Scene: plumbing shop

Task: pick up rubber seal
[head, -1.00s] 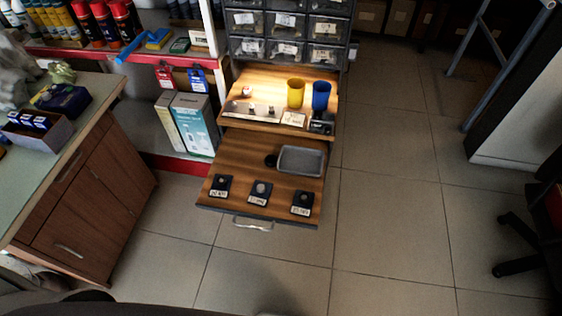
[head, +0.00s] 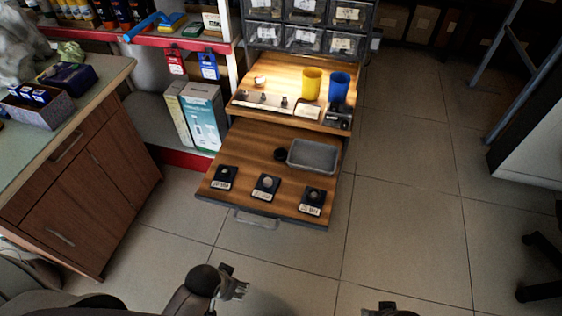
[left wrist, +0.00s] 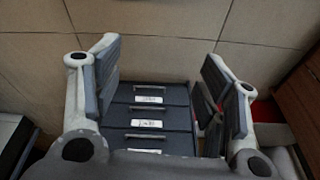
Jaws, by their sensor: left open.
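A small black round piece (head: 280,154), which looks like the rubber seal, lies on the wooden pull-out board (head: 236,152), just left of a grey tray (head: 313,155). My left gripper (head: 237,287) is low in the head view, in front of the board and well apart from the seal. In the left wrist view the left gripper (left wrist: 162,58) is open, with nothing between its fingers. The seal cannot be made out in that view. Only the top of what seems to be my right gripper (head: 386,309) shows at the bottom edge.
Three small dark labelled pads, including the middle one (head: 266,186), line the board's front. A higher shelf holds a yellow cup (head: 311,84) and a blue cup (head: 339,91). A wooden cabinet (head: 90,200) stands left. Labelled drawers (left wrist: 148,118) show in the left wrist view.

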